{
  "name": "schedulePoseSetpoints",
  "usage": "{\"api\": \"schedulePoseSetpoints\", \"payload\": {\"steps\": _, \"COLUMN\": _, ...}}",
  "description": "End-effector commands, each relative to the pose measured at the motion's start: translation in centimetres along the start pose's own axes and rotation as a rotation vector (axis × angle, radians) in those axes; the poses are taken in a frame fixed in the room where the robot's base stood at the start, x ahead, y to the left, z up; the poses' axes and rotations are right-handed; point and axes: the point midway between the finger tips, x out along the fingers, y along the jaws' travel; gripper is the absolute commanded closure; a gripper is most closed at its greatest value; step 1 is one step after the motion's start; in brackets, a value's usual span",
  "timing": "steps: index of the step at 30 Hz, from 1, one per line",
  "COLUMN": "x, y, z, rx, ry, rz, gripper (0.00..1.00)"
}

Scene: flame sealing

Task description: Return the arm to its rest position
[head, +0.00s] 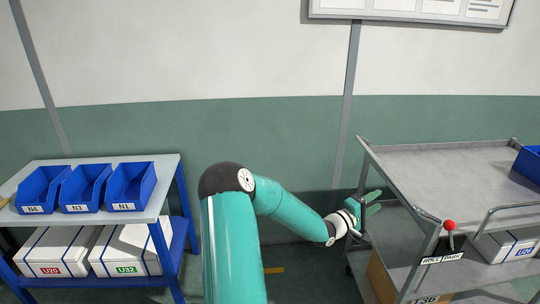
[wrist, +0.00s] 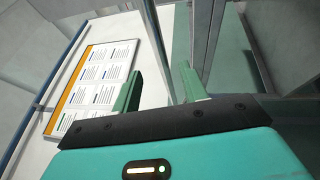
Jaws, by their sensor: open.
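My arm is teal with dark joints and reaches out to the right in the head view. My gripper (head: 372,202) is at its end, close to the left side of the grey cart (head: 425,165); I cannot tell whether it touches the cart. In the wrist view my gripper (wrist: 160,88) shows two green fingers spread apart with nothing between them. The gripper is open and empty.
A blue-framed table (head: 165,200) stands at the left with blue bins (head: 130,188) on top and white boxes (head: 55,250) below. The cart carries a red-knobbed lever (head: 449,226) and a blue bin (head: 530,163).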

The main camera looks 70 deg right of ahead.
Motion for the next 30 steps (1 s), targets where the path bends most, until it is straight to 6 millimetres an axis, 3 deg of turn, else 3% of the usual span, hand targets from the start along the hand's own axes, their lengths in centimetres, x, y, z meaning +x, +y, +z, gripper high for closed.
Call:
{"api": "schedulePoseSetpoints", "payload": {"steps": 7, "x": -0.4, "y": 0.3, "z": -0.3, "rx": 0.012, "ry": -0.007, "rz": -0.006, "gripper": 0.57}}
{"api": "schedulePoseSetpoints", "payload": {"steps": 11, "x": -2.7, "y": 2.0, "z": -1.3, "rx": 0.068, "ry": -0.042, "rz": -0.046, "gripper": 0.57}}
{"api": "schedulePoseSetpoints", "payload": {"steps": 14, "x": -6.1, "y": 3.7, "z": -2.5, "rx": 0.133, "ry": -0.083, "rz": -0.118, "gripper": 0.57}}
{"api": "schedulePoseSetpoints", "payload": {"steps": 20, "x": -14.7, "y": 6.6, "z": -4.7, "rx": 0.239, "ry": -0.127, "rz": -0.333, "gripper": 0.57}}
{"api": "schedulePoseSetpoints", "payload": {"steps": 30, "x": -32.2, "y": 11.2, "z": -6.5, "rx": 0.305, "ry": -0.021, "rz": -0.796, "gripper": 0.57}}
